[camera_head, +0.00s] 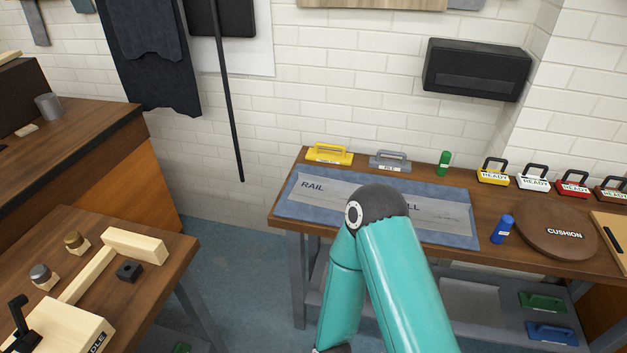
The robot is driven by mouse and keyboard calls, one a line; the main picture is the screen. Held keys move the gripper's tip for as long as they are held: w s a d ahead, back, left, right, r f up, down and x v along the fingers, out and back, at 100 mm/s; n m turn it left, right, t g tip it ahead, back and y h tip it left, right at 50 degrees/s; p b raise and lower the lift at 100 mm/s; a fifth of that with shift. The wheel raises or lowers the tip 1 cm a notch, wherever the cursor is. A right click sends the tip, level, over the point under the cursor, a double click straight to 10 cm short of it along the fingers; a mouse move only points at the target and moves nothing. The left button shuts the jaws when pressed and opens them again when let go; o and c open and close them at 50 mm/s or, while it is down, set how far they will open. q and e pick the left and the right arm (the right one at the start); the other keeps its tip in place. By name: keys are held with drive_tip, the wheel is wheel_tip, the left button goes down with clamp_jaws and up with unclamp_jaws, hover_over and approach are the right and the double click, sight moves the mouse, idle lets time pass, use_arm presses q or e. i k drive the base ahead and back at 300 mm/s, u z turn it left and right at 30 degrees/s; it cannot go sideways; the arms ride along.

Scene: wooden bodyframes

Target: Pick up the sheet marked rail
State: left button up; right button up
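The sheet marked RAIL (326,191) is a pale grey strip lying flat on the left part of a blue mat (303,208) on the wooden bench at the back. Its right part is hidden behind my teal arm, whose dark elbow rises in front of the mat. Another pale strip with letters ending in LL (440,212) shows right of the elbow; I cannot tell where one strip ends and the other begins. Neither gripper is in view.
Yellow (329,154) and grey (390,161) handled blocks stand behind the mat. A green cylinder (445,162), a blue bottle (503,228) and a round CUSHION board (562,231) are to the right. Another bench at left holds wooden parts (134,245).

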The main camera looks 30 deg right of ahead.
sight(323, 188)
drive_tip(key=z, duration=0.3)
drive_tip(key=i, duration=0.9)
drive_tip(key=z, duration=0.75)
